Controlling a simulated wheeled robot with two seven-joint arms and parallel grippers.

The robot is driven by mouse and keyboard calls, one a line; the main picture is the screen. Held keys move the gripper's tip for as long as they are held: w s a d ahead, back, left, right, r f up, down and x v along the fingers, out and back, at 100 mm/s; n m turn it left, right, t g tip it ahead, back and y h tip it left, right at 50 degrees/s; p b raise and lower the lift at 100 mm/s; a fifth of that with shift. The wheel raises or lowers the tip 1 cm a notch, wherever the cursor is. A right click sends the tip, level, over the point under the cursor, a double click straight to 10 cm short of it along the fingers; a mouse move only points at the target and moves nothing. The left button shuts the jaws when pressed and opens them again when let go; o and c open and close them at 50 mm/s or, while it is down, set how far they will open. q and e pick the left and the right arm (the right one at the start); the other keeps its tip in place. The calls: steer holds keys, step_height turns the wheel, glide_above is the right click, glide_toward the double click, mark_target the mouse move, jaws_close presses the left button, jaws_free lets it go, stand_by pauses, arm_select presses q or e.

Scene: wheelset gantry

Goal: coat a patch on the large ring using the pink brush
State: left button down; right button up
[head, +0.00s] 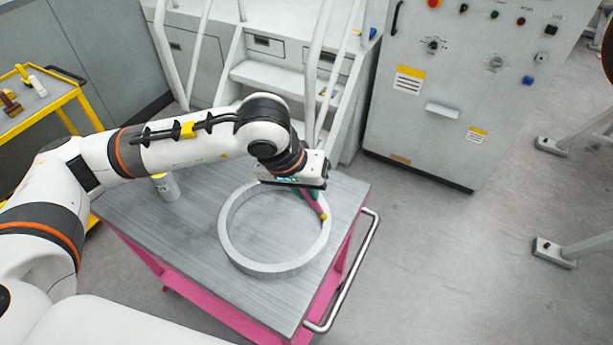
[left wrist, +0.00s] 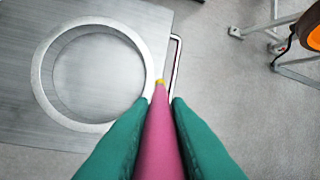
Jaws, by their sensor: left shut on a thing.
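The large ring (head: 275,268) is pale grey metal and lies flat on the cart top. It also shows in the left wrist view (left wrist: 38,80). My left gripper (head: 309,190) is above the ring's far right side, its green fingers (left wrist: 162,103) shut on the pink brush (left wrist: 160,145). The brush (head: 313,203) points down and its yellow tip is at the ring's right rim. I cannot tell whether the tip touches the ring. No coated patch can be made out. My right gripper is not in view.
The ring lies on a grey-topped pink cart (head: 190,245) with a metal handle (head: 345,285) on its right. A pale can (head: 166,187) stands at its left. Behind are steps with rails (head: 270,75) and a control cabinet (head: 450,100). A yellow trolley (head: 40,110) is far left.

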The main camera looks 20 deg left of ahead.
mark_target(322, 216)
arm_select(q)
steer(key=shift+w, duration=0.1)
steer(key=shift+w+d+f, duration=0.1)
steer(key=shift+f, duration=0.1)
step_height(322, 216, down, 4)
steer(key=shift+d+r+b, duration=0.1)
steer(key=shift+r+b, duration=0.15)
steer(key=shift+b, duration=0.45)
steer(key=shift+f, duration=0.5)
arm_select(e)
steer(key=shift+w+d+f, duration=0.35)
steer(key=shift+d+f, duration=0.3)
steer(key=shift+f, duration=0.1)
